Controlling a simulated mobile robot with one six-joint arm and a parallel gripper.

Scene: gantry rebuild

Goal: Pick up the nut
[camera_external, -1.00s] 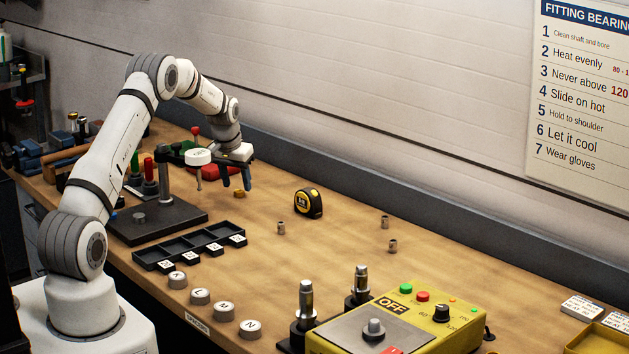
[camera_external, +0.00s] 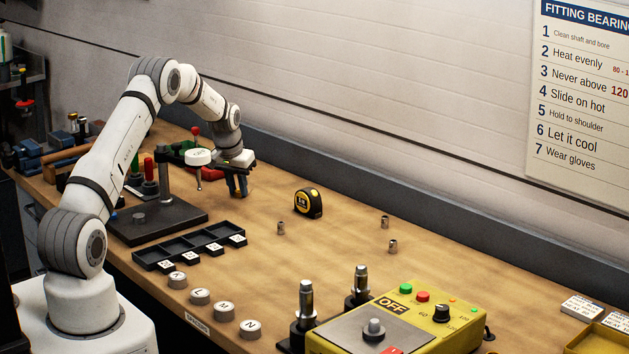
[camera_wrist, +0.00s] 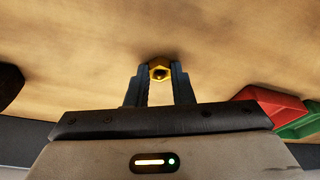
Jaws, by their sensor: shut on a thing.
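The nut (camera_wrist: 159,66) is a brass-coloured hexagonal nut with a dark hole, seen in the wrist view between the tips of my two blue fingers. My gripper (camera_wrist: 159,76) is shut on it. In the external view my gripper (camera_external: 238,192) points down at the bench, behind the black stand, and the nut is mostly hidden by the fingers. I cannot tell whether the nut touches the bench.
A black stand (camera_external: 150,222) with a post and white head is close left of my gripper. A tape measure (camera_external: 308,203) stands to the right. A black compartment tray (camera_external: 190,249) lies in front. Red (camera_wrist: 268,104) and green parts lie beside the gripper.

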